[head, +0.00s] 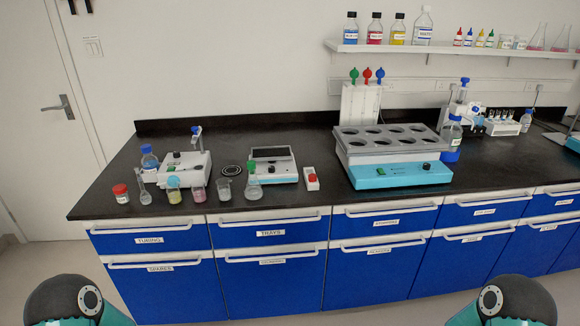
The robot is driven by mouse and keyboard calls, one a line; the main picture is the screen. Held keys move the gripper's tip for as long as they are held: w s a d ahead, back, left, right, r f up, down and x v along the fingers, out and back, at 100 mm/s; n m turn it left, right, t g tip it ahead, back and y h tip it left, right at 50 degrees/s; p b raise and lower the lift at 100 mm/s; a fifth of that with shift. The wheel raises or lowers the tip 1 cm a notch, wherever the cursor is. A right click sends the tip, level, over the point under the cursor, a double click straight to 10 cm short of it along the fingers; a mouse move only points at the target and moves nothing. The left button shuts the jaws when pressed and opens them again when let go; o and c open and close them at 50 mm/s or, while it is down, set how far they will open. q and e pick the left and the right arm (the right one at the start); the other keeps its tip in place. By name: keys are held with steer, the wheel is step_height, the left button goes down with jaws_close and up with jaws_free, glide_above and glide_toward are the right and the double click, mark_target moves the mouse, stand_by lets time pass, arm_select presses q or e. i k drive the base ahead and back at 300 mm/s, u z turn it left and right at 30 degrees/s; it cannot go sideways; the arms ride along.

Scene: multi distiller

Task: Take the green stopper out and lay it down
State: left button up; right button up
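A green stopper (251,167) sits upright in the neck of a small clear conical flask (254,188). The flask stands at the front of the black bench, against the front of a pale blue-white instrument with a dark top (272,164). Another green-topped item (354,75) stands at the back in a white holder, beside a red and a blue one. Neither gripper is in view. Only rounded parts of my own arms show in the two bottom corners, well away from the bench.
Left of the flask stand beakers with pink (198,192) and yellow contents, a small flask and a red-capped jar (121,194). A red-and-white device (311,179) lies to the right, then a large multi-hole bath (392,155). Bare black bench (330,195) shows between them.

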mark_target(251, 164)
steer(key=k, duration=0.9)
steer(key=u, duration=0.15)
steer(key=i, duration=1.05)
steer(key=z, duration=0.5)
steer(key=i, duration=1.3)
steer(key=u, duration=0.1)
